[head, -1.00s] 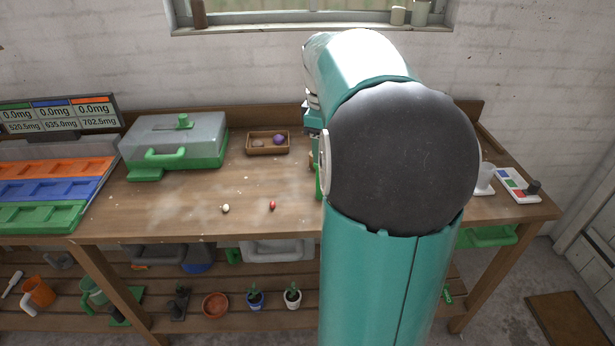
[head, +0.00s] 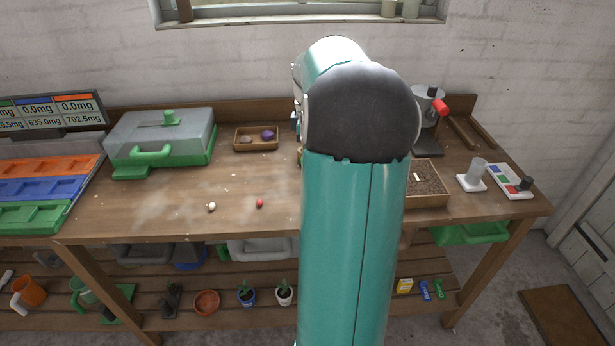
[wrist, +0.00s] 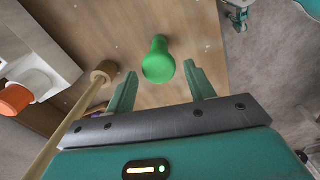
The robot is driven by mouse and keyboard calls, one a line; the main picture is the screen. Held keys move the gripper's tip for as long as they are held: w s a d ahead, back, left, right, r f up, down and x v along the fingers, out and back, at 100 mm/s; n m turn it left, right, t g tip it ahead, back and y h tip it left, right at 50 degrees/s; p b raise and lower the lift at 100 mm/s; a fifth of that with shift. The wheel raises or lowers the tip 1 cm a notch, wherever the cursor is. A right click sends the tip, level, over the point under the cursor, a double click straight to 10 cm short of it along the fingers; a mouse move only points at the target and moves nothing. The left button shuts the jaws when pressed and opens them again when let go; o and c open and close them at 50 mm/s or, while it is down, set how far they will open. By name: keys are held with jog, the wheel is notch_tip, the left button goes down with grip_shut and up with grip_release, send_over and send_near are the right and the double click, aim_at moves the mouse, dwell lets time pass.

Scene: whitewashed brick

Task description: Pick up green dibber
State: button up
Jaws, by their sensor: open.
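The green dibber (wrist: 158,62) shows in the wrist view as a bright green rounded handle above the wooden bench top (wrist: 185,20). My gripper (wrist: 160,78) is open, with one teal finger on each side of the dibber's near end. The dibber looks roughly centred between the fingers, with gaps on both sides. I cannot tell how far the fingers are above or below it. In the head view my arm hides both the gripper and the dibber.
A wooden rod with a round end (wrist: 105,70) lies close by my left finger. A white and orange object (wrist: 18,97) is further left. On the bench are a green-based case (head: 160,145), a small wooden tray (head: 256,148), a soil box (head: 428,200) and a scale (head: 510,181).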

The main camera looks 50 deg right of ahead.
notch_tip(320, 180, down, 8)
jog(key=shift+w+f, duration=0.15)
jog(key=shift+f, duration=0.05)
jog(key=shift+c, duration=0.2)
jog(key=c, duration=1.1)
